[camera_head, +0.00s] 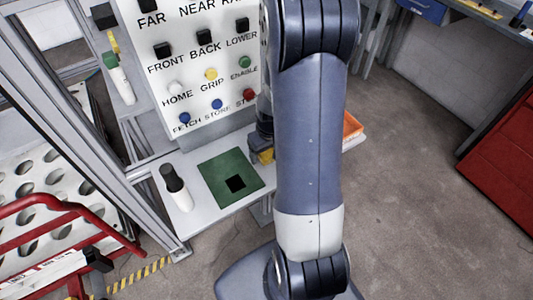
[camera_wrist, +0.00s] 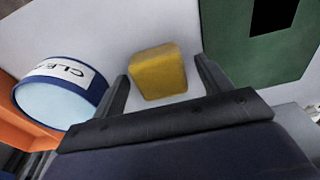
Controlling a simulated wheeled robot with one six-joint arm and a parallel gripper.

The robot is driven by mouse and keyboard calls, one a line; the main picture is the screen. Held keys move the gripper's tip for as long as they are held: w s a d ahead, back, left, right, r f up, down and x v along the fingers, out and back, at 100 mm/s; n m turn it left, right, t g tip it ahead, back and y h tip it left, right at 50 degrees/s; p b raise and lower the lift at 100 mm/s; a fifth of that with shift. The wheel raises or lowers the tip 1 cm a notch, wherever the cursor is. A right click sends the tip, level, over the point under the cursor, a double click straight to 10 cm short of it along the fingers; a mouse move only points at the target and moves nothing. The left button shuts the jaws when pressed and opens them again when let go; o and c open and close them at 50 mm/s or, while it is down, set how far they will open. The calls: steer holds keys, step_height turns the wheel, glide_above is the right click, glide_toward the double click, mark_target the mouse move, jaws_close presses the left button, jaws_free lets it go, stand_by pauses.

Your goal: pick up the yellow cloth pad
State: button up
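The yellow cloth pad (camera_wrist: 158,72) is a small thick block on a pale surface in the wrist view. My gripper (camera_wrist: 161,68) is open, with one dark finger to the left of the pad and one to the right. The fingers do not appear to press on the pad; how far above the surface they are I cannot tell. In the head view a bit of yellow, apparently the pad (camera_head: 266,157), shows beside my arm, which hides much of that spot.
A blue-rimmed round container (camera_wrist: 62,92) with a partly readable label stands close left of my gripper. A green plate (camera_head: 229,178) with a black square lies nearby. A black-and-white bottle (camera_head: 176,187) stands at the left, and a button panel (camera_head: 200,60) rises behind.

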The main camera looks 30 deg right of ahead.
mark_target(267, 152)
steer(key=c, duration=1)
step_height(267, 152, up, 10)
steer(key=shift+r, duration=0.1)
steer(key=shift+c, duration=0.2)
steer(key=o, duration=0.4)
steer(key=shift+c, duration=1.2)
steer(key=shift+a, duration=0.1)
